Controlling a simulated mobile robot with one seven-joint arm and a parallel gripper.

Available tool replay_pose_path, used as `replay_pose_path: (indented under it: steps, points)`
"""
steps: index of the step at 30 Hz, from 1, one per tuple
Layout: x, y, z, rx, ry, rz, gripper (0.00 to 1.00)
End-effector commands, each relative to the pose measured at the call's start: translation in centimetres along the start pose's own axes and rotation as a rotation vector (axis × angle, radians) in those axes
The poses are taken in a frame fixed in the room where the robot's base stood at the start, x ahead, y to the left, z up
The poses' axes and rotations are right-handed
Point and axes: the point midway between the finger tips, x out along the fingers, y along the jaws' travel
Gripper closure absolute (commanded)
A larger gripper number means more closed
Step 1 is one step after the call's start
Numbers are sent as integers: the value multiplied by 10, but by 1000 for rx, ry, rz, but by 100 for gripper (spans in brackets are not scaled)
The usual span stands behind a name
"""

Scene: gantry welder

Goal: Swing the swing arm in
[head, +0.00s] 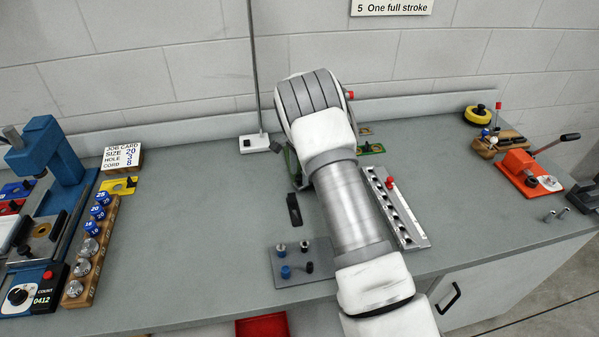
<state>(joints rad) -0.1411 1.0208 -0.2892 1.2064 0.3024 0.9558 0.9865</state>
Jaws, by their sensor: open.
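My white and grey arm reaches from the bottom right over the middle of the bench, and its far end hides what lies beyond it. I cannot pick out the swing arm for sure. A dark green curved part (291,163) shows at the left edge of my arm, mostly covered. A small black block (294,209) lies left of my arm. A thin upright post on a white base (254,144) stands at the back.
A grey plate with pegs (303,262) lies left of my arm, and a slotted metal rail with a red knob (404,212) lies right of it. A blue press (47,157) and knob rack (88,255) stand left. A red lever clamp (530,174) stands right.

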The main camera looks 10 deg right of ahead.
Motion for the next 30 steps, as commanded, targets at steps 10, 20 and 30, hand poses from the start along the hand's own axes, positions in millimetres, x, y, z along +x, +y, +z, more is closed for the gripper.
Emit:
replay_pose_path:
  steps: [10,20,30]
  points:
    - [-63,-1,-1,0,3,-6,36]
    - [-140,-1,0,0,2,-4,36]
    - [-173,0,0,0,1,-1,36]
